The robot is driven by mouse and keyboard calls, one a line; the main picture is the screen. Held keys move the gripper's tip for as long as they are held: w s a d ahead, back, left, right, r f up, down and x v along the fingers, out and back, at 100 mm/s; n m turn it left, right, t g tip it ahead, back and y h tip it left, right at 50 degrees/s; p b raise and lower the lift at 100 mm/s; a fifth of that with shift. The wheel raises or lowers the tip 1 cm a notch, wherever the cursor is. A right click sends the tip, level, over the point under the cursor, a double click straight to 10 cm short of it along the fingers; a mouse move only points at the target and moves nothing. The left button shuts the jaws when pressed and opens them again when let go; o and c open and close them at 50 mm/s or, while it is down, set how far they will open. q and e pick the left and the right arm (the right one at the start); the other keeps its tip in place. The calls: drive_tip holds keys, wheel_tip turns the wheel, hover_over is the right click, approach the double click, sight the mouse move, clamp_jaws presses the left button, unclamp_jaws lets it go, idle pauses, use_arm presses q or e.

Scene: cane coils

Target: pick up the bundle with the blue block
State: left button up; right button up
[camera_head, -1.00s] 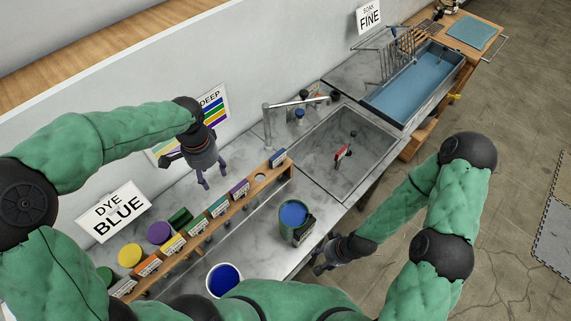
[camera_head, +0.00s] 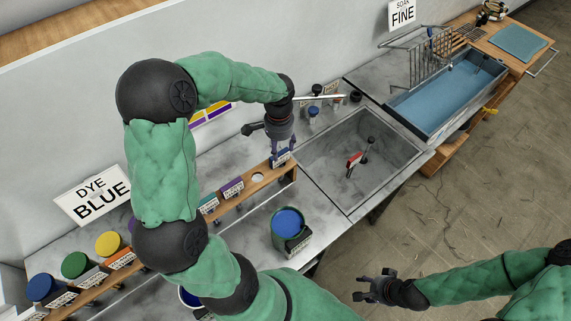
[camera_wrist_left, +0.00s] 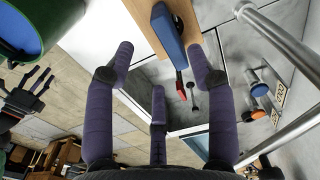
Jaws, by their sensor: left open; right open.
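A blue block (camera_head: 281,157) with a pale label sits at the right end of a wooden rail (camera_head: 254,188); it also shows in the left wrist view (camera_wrist_left: 168,36). Any bundle below it is not clear to see. My left gripper (camera_head: 283,148) is open, its fingertips close above or beside this block in the head view; I cannot tell if they touch. In the left wrist view its fingers (camera_wrist_left: 160,62) are spread and empty, with the block beyond them. My right gripper (camera_head: 362,287) is open and empty, over the floor in front of the counter.
A blue-filled green can (camera_head: 289,232) stands on the counter in front of the rail. A sink (camera_head: 385,150) holds a red block (camera_head: 353,161). A water basin (camera_head: 450,95) and wire rack (camera_head: 428,58) lie beyond.

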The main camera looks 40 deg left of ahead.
sight(280, 154)
use_arm(q)
wheel_tip(280, 154, down, 2)
drive_tip(key=shift+w+d+f, duration=0.1)
drive_tip(key=shift+w, duration=0.05)
drive_tip(key=shift+f, duration=0.55)
drive_tip(key=f, duration=0.4)
drive_tip(key=shift+w+a+f, duration=0.1)
drive_tip(key=shift+w+a, duration=0.15)
drive_tip(key=shift+a, duration=0.1)
clamp_jaws()
